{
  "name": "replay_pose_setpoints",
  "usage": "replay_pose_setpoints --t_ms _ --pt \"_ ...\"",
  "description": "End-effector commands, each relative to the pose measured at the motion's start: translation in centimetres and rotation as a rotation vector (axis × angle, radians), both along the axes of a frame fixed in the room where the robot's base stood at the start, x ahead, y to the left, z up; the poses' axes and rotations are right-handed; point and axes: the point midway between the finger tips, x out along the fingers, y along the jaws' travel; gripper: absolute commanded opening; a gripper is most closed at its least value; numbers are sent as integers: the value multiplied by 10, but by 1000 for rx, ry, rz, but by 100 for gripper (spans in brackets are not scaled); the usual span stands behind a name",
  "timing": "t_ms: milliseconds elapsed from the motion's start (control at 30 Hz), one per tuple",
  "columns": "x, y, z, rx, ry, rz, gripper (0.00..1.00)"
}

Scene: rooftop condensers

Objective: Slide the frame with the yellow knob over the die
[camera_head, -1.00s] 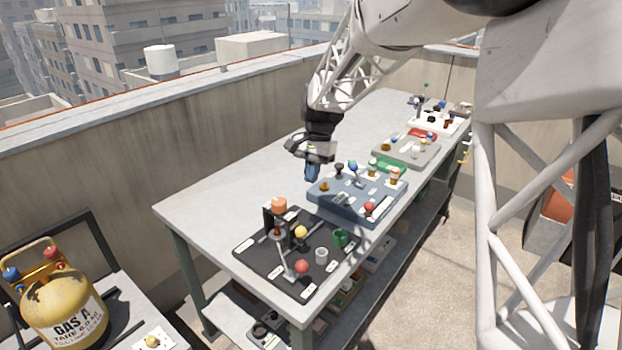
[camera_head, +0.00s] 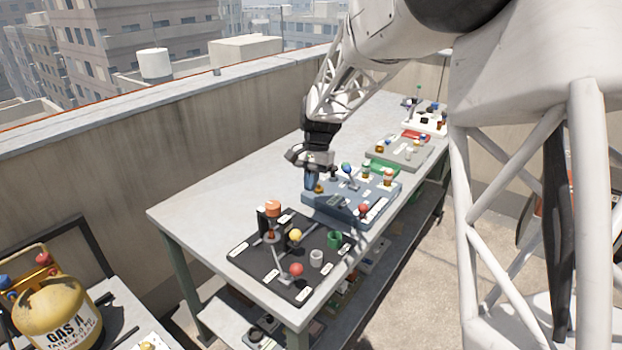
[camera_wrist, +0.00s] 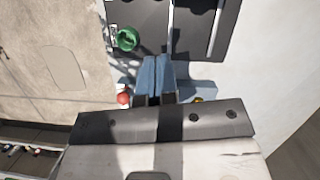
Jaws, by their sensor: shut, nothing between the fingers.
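A yellow knob (camera_head: 295,235) stands on the black board (camera_head: 240,250) at the near end of the bench; the frame under it is too small to make out. I cannot pick out the die. My gripper (camera_head: 310,184) is shut and empty, with its blue fingers pointing down at the left corner of the blue-grey board (camera_head: 340,212), beyond the black board. In the wrist view the closed fingers (camera_wrist: 155,62) lie between me and the black board (camera_wrist: 205,12). I cannot tell whether the fingertips touch anything.
On the black board stand an orange-topped post (camera_head: 273,209), a red knob (camera_head: 296,269), a green cup (camera_head: 334,239) and a white cup (camera_head: 316,257). The blue-grey board carries several knobs, including a blue one (camera_head: 346,167). The bench top (camera_head: 215,185) left of the boards is clear.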

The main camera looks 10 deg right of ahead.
Motion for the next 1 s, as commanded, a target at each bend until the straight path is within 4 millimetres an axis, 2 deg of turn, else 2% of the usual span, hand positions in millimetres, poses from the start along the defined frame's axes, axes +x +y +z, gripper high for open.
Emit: replay_pose_setpoints --t_ms 467,733,1000 --pt "-18 12 -69 0 3 1 0" --pt "-43 29 -75 0 0 2 0" --pt "-51 34 -77 -1 1 0 0"
